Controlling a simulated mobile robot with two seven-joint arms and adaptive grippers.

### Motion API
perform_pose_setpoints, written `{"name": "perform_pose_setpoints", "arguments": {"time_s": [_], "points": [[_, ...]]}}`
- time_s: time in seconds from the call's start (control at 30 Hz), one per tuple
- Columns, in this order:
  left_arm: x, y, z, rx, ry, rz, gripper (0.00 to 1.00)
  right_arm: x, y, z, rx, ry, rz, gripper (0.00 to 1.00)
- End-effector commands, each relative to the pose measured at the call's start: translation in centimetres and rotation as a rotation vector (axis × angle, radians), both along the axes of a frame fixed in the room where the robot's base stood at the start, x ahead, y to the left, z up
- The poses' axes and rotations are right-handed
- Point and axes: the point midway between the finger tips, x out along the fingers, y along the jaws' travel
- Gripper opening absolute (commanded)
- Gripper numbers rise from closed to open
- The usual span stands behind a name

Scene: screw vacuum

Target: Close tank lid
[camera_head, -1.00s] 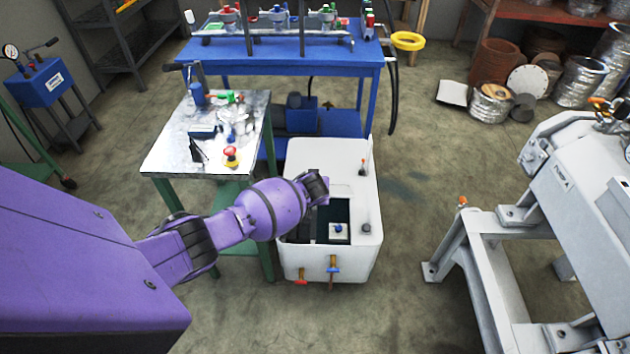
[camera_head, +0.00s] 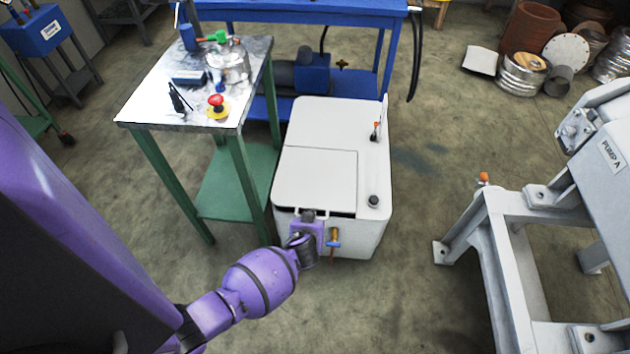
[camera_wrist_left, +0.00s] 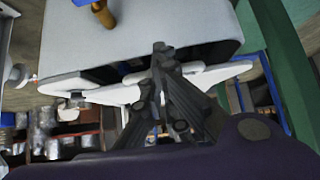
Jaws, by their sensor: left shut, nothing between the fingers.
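The white tank (camera_head: 379,170) stands on the floor in the middle of the head view. Its flat white lid (camera_head: 315,178) now lies over the opening, with a thin dark gap along its front edge. In the left wrist view the lid (camera_wrist_left: 110,95) is seen edge-on, with a dark gap between it and the tank wall (camera_wrist_left: 120,35). My left gripper (camera_head: 308,215) is at the front edge of the lid. Its fingers (camera_wrist_left: 163,52) are shut and empty, close to the lid edge; contact is unclear. My right gripper is out of view.
Orange-and-blue valves (camera_head: 334,238) stick out of the tank front beside my gripper. A metal-topped green table (camera_head: 145,112) stands left of the tank, a blue bench (camera_head: 310,12) behind. The grey pump frame (camera_head: 520,205) stands right, with clear floor between.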

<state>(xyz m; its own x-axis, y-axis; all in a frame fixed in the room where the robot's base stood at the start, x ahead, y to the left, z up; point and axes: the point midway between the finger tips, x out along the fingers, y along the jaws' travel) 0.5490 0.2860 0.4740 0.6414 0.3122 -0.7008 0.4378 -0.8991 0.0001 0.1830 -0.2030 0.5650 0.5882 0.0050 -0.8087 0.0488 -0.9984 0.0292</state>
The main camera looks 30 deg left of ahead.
Motion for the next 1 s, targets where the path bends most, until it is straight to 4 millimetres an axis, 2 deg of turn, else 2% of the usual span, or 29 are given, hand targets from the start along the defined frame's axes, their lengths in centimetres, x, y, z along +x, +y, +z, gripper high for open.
{"name": "perform_pose_setpoints", "arguments": {"time_s": [0.03,0.1,0.33,0.83,1.0], "points": [[-0.3,-0.1,-1.2,-0.001,0.004,0.001,0.0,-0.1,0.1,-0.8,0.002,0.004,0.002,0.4],[-0.3,-0.1,-1.8,-0.001,0.003,0.001,0.0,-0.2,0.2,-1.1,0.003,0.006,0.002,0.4],[-0.3,-0.2,-2.6,-0.001,0.0,-0.001,0.0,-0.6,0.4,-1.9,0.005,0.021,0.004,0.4],[-0.2,-0.1,-2.4,-0.001,-0.002,0.0,0.0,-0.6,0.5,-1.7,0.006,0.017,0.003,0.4],[0.4,0.4,-0.7,-0.001,-0.004,0.0,0.0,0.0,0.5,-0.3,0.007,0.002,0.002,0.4]]}}
